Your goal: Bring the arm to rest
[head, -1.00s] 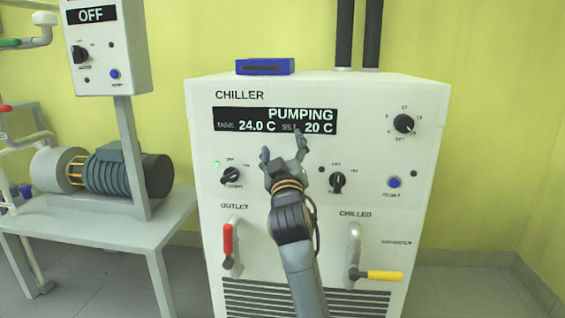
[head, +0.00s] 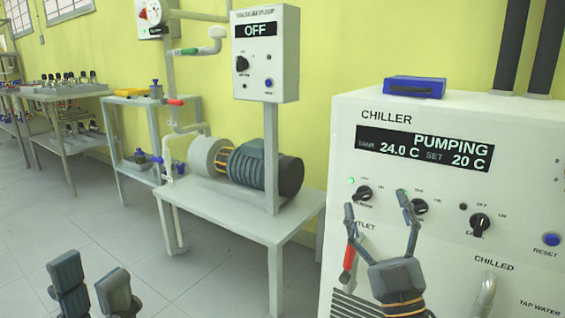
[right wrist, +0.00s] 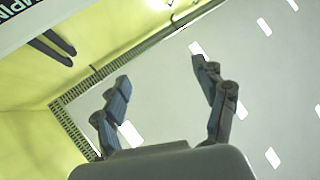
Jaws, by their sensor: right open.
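My right gripper (head: 377,205) stands upright in front of the chiller (head: 345,130) in the head view, its two fingers spread and nothing between them. It also shows in the right wrist view (right wrist: 160,75), open and empty, with the pale ceiling behind the fingers. In the head view it partly covers the chiller's lower front, near the red outlet handle (head: 349,262). I cannot tell whether it touches the panel. My left gripper (head: 92,270) shows at the bottom left, its two fingers apart and empty; the rest of it is out of frame.
A grey table (head: 235,222) with a motor pump (head: 255,165) stands left of the chiller, below a control box (head: 265,60) reading OFF. A blue case (head: 414,86) lies on the chiller. Benches (head: 68,97) stand further left. Floor (head: 95,215) is clear between.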

